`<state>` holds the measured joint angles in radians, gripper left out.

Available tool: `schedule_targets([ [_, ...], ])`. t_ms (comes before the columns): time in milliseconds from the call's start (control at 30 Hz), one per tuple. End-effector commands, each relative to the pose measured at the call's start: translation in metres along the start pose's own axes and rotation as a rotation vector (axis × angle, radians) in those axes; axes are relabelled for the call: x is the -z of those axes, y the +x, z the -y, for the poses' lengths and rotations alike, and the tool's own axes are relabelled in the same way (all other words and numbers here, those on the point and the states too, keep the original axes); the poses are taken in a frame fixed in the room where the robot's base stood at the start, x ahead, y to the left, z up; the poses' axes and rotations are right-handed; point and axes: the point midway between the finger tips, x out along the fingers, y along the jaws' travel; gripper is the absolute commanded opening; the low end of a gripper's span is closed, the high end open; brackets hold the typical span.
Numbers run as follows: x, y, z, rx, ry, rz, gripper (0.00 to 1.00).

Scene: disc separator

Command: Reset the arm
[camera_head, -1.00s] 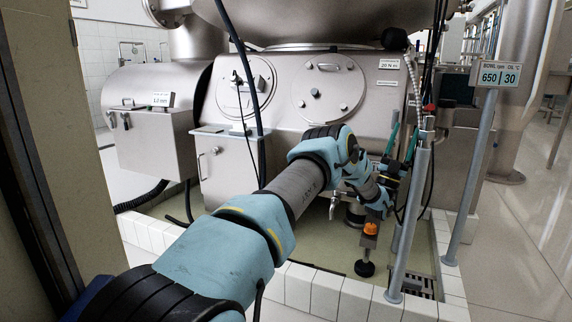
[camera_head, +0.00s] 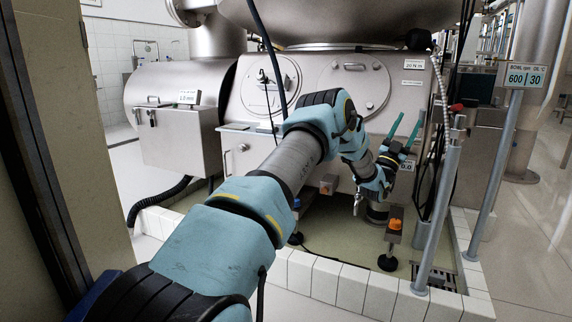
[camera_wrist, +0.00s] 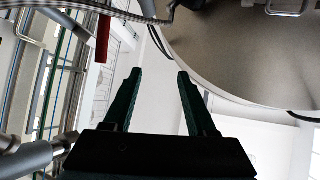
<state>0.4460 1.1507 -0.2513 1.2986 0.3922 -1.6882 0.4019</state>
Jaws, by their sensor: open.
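My gripper (camera_head: 405,131) is at the end of my blue and grey arm, in front of the disc separator's steel body (camera_head: 335,85). Its two dark green fingers point up and stand apart, with nothing between them. In the wrist view my gripper (camera_wrist: 158,75) also shows spread, empty fingers, with a white wall behind them and the round steel vessel (camera_wrist: 240,50) at the upper right. The fingers look clear of both.
A grey post (camera_head: 440,205) and a sign post (camera_head: 497,165) reading 600 and 30 stand right of my gripper. A hose and cables hang close by. A white tiled kerb (camera_head: 325,280) edges the floor basin. A door frame (camera_head: 45,150) is at left.

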Motion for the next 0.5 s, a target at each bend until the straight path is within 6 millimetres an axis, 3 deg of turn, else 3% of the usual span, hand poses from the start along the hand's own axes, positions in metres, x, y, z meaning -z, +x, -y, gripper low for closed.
schedule_targets([
  [133,-0.009,0.009,0.021,-0.045,-0.001,0.178,0.57],
  [267,-0.019,0.003,0.048,-0.081,-0.008,0.404,0.57],
  [367,-0.023,-0.02,0.081,-0.095,-0.017,0.647,0.57],
  [500,-0.011,-0.086,0.129,-0.069,-0.05,1.021,0.57],
])
